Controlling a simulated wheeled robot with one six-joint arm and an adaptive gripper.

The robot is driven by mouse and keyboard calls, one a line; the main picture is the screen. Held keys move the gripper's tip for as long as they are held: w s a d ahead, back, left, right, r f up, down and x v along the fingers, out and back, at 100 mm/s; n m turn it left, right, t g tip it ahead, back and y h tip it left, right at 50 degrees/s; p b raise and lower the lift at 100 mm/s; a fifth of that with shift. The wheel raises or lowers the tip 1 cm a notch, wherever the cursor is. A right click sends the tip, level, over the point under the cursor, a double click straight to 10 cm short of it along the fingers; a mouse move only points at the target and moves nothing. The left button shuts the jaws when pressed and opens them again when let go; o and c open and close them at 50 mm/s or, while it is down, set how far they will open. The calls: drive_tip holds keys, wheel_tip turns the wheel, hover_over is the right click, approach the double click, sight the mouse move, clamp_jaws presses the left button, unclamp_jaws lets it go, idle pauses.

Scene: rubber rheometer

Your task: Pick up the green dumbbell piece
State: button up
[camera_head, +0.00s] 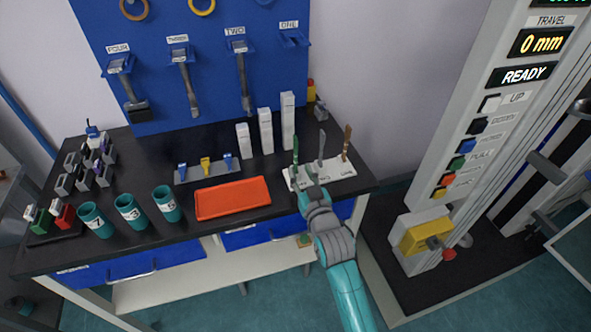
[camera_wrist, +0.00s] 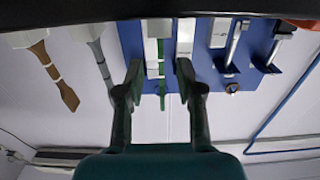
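The green dumbbell piece (camera_head: 295,150) stands upright at the left end of a white holder (camera_head: 338,178) on the black bench. A grey piece (camera_head: 321,147) and a brown piece (camera_head: 347,141) stand to its right. In the wrist view, which looks upside down, the green piece (camera_wrist: 161,90) shows between my two fingers. My gripper (camera_wrist: 159,72) is open, with a visible gap on both sides of the green piece. In the head view my gripper (camera_head: 304,178) is at the holder's front left; its fingers are small there.
White blocks (camera_head: 266,132) of stepped height stand behind the holder. An orange tray (camera_head: 232,198) lies to its left, with teal cups (camera_head: 166,203) further left. A testing machine (camera_head: 470,150) stands right of the bench. Tools hang on the blue board (camera_head: 215,75).

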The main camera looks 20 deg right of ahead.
sight(296, 164)
drive_tip(key=shift+w, duration=1.9)
clamp_jaws()
